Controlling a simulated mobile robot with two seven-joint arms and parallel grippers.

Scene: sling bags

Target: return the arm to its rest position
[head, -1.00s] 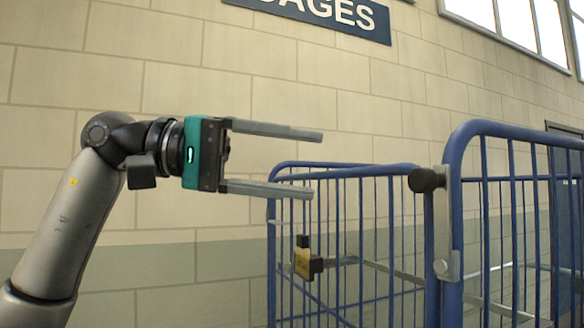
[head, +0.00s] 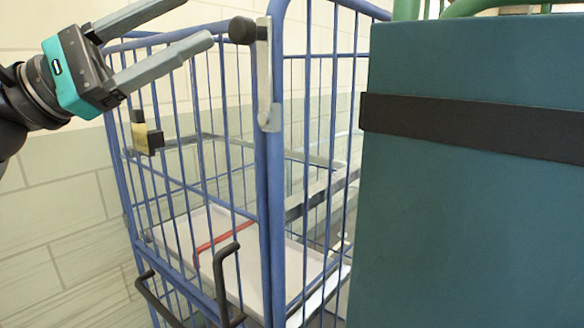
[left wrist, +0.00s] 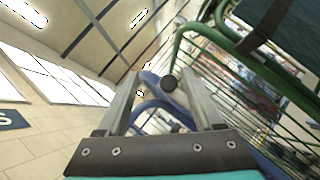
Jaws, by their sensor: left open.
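My left gripper (head: 199,22) is at the upper left of the head view, its two grey fingers apart and empty, pointing right. It is in front of the upper part of a blue wire cage (head: 262,170), near the black knob (head: 243,30) on the cage's post. I cannot tell the exact gap. In the left wrist view the gripper (left wrist: 159,82) has its fingers spread, with the black knob (left wrist: 169,83) showing between them. My right gripper is not in view.
A large dark teal bag (head: 460,220) with a black strap (head: 470,126) fills the right side, with green rails (head: 470,8) above it. Inside the blue cage are a pale shelf (head: 215,225) and a red bar (head: 215,243). A pale block wall (head: 60,230) stands at left.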

